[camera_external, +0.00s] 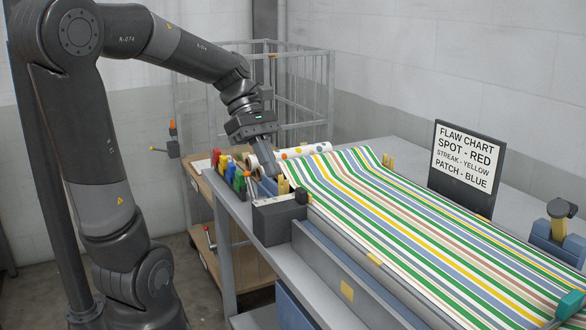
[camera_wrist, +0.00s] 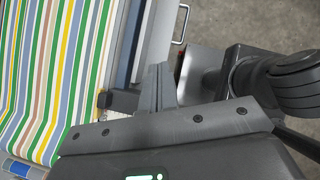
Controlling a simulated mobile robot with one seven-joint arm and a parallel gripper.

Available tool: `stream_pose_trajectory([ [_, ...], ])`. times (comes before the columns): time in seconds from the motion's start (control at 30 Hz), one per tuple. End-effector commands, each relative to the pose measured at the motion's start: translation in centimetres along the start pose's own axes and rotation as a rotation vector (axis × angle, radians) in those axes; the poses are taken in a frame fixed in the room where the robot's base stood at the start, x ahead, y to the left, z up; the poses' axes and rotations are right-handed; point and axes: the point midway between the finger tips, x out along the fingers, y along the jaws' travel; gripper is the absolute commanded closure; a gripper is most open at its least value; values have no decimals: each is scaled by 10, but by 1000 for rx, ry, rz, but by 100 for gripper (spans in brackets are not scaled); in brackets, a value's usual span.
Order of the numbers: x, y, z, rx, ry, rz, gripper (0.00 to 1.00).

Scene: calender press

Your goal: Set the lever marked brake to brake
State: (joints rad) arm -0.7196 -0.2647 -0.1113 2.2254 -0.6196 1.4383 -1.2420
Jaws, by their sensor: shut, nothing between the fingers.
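My gripper (camera_external: 274,174) is shut and empty, pointing down over the near left end of the striped sheet. It also shows in the wrist view (camera_wrist: 158,72), its two fingers together. Close below and right of it in the external view is a grey box (camera_external: 279,221) with a black knob (camera_external: 302,196) on its right side. What seems to be the same black knob (camera_wrist: 118,101) is just left of the fingers in the wrist view; I cannot tell whether they touch. No brake marking is legible, so I cannot tell whether this is the brake lever.
Coloured clips or bottles (camera_external: 228,170) and rolls stand left of my gripper. A flaw chart sign (camera_external: 465,168) stands behind the sheet. A wire cage (camera_external: 300,90) stands behind.

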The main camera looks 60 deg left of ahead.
Motion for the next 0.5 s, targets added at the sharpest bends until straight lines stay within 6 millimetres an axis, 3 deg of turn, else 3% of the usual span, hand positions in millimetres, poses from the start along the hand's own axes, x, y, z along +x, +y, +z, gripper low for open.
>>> stream_pose_trajectory([
  [0.27,-28,37,-26,-580,-276,-60,100],
  [0.5,-66,66,-59,-1025,-542,-165,100],
])
